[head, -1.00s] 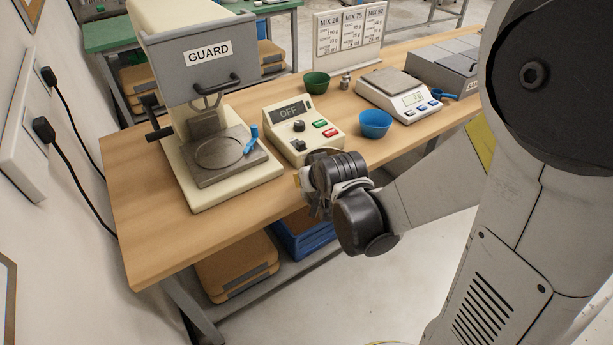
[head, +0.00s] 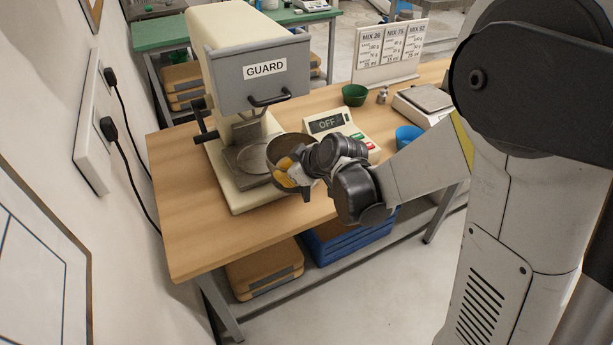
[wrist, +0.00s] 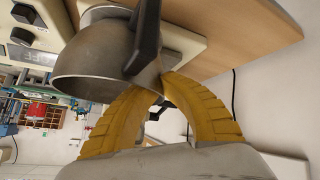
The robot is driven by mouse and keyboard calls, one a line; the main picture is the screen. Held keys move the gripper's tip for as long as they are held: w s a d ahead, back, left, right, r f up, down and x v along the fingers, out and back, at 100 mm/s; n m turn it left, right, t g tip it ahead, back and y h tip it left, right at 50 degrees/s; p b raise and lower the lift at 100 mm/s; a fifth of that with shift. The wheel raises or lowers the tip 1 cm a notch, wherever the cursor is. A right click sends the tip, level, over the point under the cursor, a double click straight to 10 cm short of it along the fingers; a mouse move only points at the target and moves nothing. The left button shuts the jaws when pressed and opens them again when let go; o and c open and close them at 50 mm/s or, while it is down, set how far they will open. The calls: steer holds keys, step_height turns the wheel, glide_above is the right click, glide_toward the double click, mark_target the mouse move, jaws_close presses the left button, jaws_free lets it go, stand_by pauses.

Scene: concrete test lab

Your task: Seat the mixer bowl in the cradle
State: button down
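The mixer bowl (head: 291,145) is grey metal and shows in the head view at the right front of the mixer (head: 222,30). The bowl fills the upper left of the wrist view (wrist: 92,62), tilted in that picture, with a dark handle (wrist: 148,38). My gripper (head: 287,176) has yellow fingers, closed on this handle in the wrist view (wrist: 163,84). The cradle (head: 252,158), a grey plate with a round seat, lies on the mixer base, left of the bowl. The bowl looks apart from it. The bowl hides the cradle's right side.
The grey guard (head: 265,75) hangs above the cradle. The control box (head: 335,122), reading OFF, stands right behind the bowl. A green bowl (head: 354,95), a scale (head: 422,103) and a blue cup (head: 408,136) are farther right. The table's front left is clear.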

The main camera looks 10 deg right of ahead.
steer(key=w+a, duration=0.4)
steer(key=w, duration=0.3)
steer(key=w+a+n+b, duration=0.1)
steer(key=w+a, duration=0.3)
steer(key=w, duration=0.3)
steer(key=shift+a+y, duration=0.25)
steer(key=shift+y, duration=0.05)
stand_by(0.6)
steer(key=shift+f, duration=0.1)
steer(key=shift+f, duration=0.2)
steer(key=shift+s+a+f+n+g+y+b, duration=0.15)
steer(key=shift+s+f+n+b, duration=0.1)
steer(key=shift+f+b, duration=0.2)
steer(key=shift+s+f+n+g+y+b, duration=0.15)
steer(key=shift+f+n+b, duration=0.1)
steer(key=shift+f+b, duration=0.15)
steer(key=shift+f, duration=0.1)
stand_by(0.4)
steer(key=shift+s+d+f+b, duration=0.15)
steer(key=shift+d+f+b, duration=0.05)
steer(key=shift+d+b, duration=0.15)
